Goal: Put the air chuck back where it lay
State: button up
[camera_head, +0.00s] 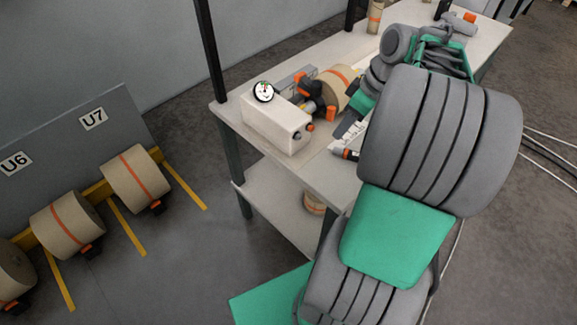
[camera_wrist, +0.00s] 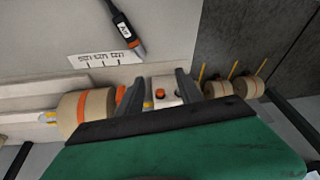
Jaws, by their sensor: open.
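A short dark tool with an orange end and a white tag (camera_wrist: 124,29) lies on the table beside a printed card. It looks like the air chuck, though I cannot be sure. In the head view an orange-tipped tool (camera_head: 345,152) at the table's near edge appears to be the same one. My gripper (camera_wrist: 161,86) is open, its two dark fingers apart with nothing held. In the wrist view the tool lies beyond the fingers, up and left, apart from them. In the head view my arm largely hides the gripper.
A white box with a gauge (camera_head: 277,122) stands at the table's left corner. Black-and-orange parts (camera_head: 312,92) and a kraft roll (camera_head: 337,85) crowd beside it. The printed card (camera_wrist: 106,58) lies flat.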

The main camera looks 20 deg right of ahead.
jog(key=a+m+h, duration=0.1)
jog(key=a+m, duration=0.2)
jog(key=a, duration=1.2)
jog(key=s+a+f+m+h, duration=0.1)
jog(key=s+a+f+m, duration=0.1)
jog(key=s+a, duration=0.4)
jog(key=shift+a+m+t, duration=0.3)
jog(key=shift+a+m, duration=0.2)
jog(key=shift+a, duration=0.35)
